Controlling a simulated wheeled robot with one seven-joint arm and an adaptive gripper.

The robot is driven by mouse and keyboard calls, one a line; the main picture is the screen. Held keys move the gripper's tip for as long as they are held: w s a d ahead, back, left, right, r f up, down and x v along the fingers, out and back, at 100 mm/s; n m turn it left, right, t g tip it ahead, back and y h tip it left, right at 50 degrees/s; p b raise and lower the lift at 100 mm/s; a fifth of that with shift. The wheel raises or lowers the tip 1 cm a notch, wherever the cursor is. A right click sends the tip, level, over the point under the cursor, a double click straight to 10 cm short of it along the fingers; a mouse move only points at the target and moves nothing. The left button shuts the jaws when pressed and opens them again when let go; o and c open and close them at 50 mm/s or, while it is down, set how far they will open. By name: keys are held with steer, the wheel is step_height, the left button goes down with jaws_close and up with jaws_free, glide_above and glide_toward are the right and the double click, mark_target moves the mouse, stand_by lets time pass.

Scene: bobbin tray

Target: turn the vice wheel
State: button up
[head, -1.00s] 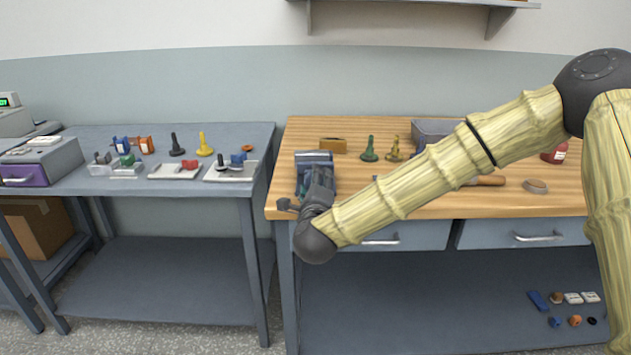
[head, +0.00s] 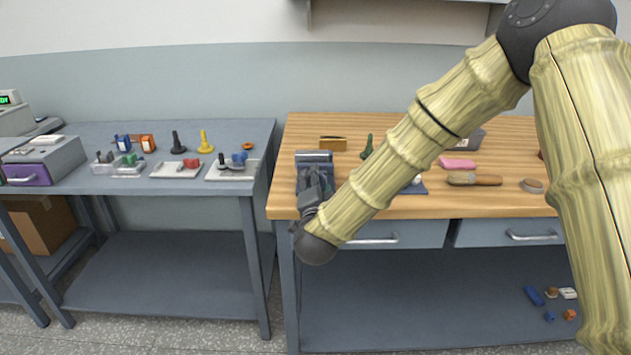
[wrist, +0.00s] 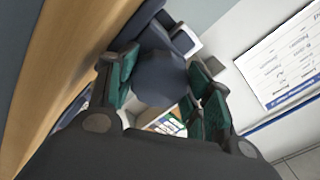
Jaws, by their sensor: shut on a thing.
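The blue-grey vice (head: 314,157) stands at the left front corner of the wooden workbench (head: 430,205). My gripper (head: 311,198) is at the vice's front side, low against the bench edge. In the wrist view, my gripper's two green-padded fingers (wrist: 162,84) are on either side of a dark blue-grey rounded part, which I take to be the vice wheel (wrist: 160,68). The fingers are shut on it. In the head view the wheel is hidden behind my gripper and wrist.
On the bench are a brass block (head: 333,143), a green piece (head: 367,146), a pink block (head: 457,163) and a brush (head: 475,179). My forearm crosses above the bench. A grey table (head: 225,187) with trays stands left, past a narrow gap.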

steer(key=n+p, duration=0.1)
steer(key=n, duration=0.2)
steer(key=shift+n, duration=0.4)
steer(key=shift+n+p, duration=0.55)
steer(key=shift+n, duration=1.45)
steer(key=shift+f, duration=0.1)
steer(key=o, duration=1)
steer(key=shift+o, duration=0.2)
steer(key=shift+s, duration=0.1)
steer(key=s, duration=1.2)
steer(key=shift+w, duration=0.1)
